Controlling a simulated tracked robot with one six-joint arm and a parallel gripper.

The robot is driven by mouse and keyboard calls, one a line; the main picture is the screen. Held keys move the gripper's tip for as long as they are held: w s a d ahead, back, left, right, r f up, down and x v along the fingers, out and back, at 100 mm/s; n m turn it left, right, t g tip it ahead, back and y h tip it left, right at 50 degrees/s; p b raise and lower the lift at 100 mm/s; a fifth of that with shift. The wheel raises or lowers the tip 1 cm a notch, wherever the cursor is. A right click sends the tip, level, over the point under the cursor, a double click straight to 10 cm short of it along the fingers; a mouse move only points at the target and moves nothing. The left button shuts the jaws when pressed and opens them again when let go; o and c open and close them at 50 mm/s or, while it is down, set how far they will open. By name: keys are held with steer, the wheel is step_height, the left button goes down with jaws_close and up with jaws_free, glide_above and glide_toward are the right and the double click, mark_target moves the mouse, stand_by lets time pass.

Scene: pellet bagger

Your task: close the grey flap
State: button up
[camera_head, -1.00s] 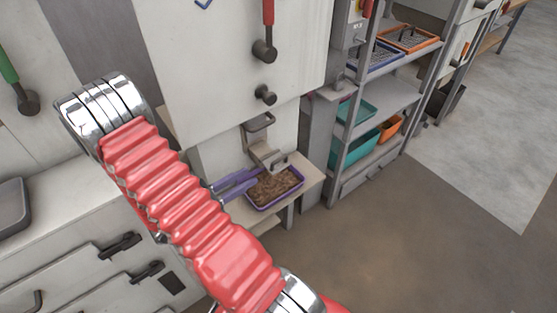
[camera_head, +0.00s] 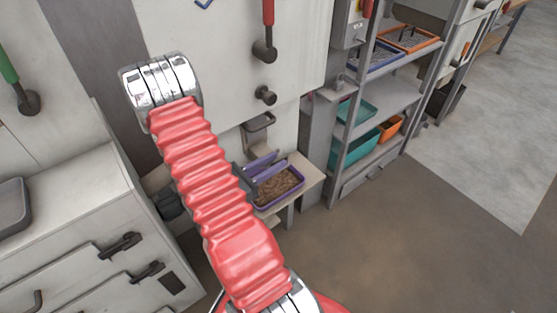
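The grey flap sits at the pellet outlet under the machine's white front. It is almost wholly hidden behind my gripper now, so I cannot tell its angle or whether it is touched. My red-sleeved arm crosses the view and hides the gripper's base. A grey bar handle (camera_head: 260,122) shows above the outlet.
The tray stands on a small beige shelf (camera_head: 312,172). To the right is a grey rack (camera_head: 385,105) with teal and orange bins. A white cabinet (camera_head: 75,215) with black handles is at the left. The brown floor (camera_head: 385,245) in front is clear.

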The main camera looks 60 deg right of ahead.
steer(key=shift+x, duration=1.3)
steer(key=shift+c, duration=0.5)
jaws_close()
steer(key=shift+w, duration=0.1)
steer(key=shift+a, duration=0.1)
